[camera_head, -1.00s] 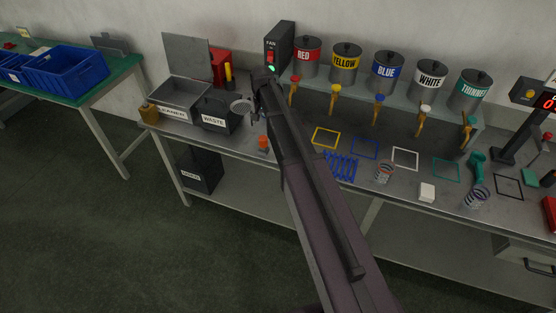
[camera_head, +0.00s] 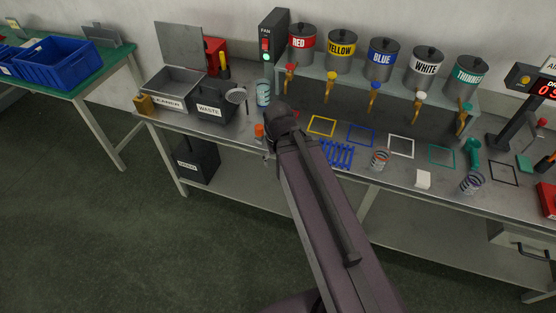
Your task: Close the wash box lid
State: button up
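The wash box (camera_head: 172,90) is a grey metal tray labelled as cleaner at the left end of the steel bench. Its flat grey lid (camera_head: 180,45) stands up, open, at the box's back edge. My arm reaches from the bottom of the view toward the bench's front edge, right of the box. My gripper is hidden behind the dark end of my arm, so its fingers do not show. The lid and the box are clear of my arm.
A black waste bin (camera_head: 210,107) stands right of the box, with a round strainer (camera_head: 237,96) beside it. A clear cup (camera_head: 263,94), a fan switch box (camera_head: 273,38) and a red container (camera_head: 214,57) are near. An ochre block (camera_head: 144,104) sits at the box's left front.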

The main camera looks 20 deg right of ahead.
aim_at(182, 45)
jog(key=k, duration=0.65)
jog(key=u, duration=0.55)
jog(key=i, duration=1.05)
jog(key=u, duration=0.45)
jog(key=i, duration=0.85)
jog(key=z, duration=0.7)
jog(key=i, duration=0.65)
jog(key=z, duration=0.35)
